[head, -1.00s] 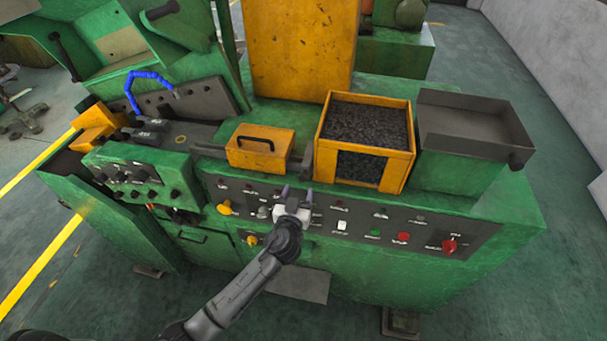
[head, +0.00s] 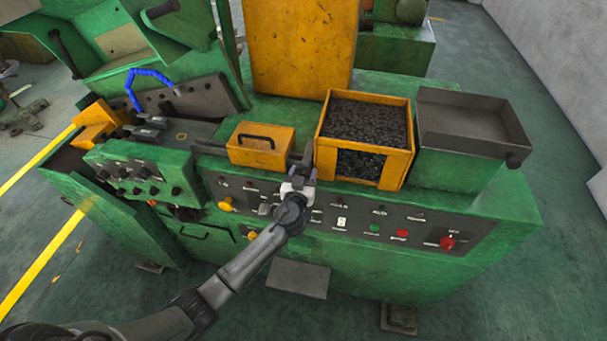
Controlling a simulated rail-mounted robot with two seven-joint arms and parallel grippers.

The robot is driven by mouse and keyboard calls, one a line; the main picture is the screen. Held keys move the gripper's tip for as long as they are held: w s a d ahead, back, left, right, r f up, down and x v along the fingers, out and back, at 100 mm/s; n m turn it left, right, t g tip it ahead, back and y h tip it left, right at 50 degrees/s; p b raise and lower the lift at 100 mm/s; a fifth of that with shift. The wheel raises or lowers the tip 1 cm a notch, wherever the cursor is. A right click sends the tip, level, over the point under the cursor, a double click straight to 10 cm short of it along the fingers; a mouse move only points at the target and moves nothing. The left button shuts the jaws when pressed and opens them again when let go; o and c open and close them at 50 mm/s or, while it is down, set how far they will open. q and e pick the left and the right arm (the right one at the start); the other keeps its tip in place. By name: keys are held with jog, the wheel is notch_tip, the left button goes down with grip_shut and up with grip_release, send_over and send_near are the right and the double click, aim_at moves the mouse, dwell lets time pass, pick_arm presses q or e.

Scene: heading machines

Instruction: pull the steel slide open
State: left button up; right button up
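The steel slide (head: 307,152) appears as a dark grey bar end between the yellow box with a black handle and the yellow bin of dark pieces. Most of it is hidden by the box and my gripper. My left gripper (head: 302,172) is right in front of the slide's near end, at the top edge of the control panel. Its two fingers stand apart, one on each side. Whether they touch the slide cannot be told. My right gripper is not in view.
The yellow handled box (head: 261,146) is just left of the gripper, and the yellow bin (head: 395,168) is just right. A grey tray (head: 470,118) stands farther right. Below is a panel with knobs and a red switch (head: 447,243). Green floor lies in front.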

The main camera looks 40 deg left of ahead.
pick_arm(q)
grip_shut()
jog(key=b+v, duration=0.1)
jog(key=v, duration=0.4)
jog(key=shift+d+r, duration=0.1)
jog(key=shift+r, duration=0.05)
dwell(0.4)
jog(key=shift+c, duration=1.6)
grip_release()
jog(key=o, duration=0.3)
jog(key=shift+s, duration=0.3)
jog(key=shift+o, duration=0.7)
jog(key=shift+b, duration=0.3)
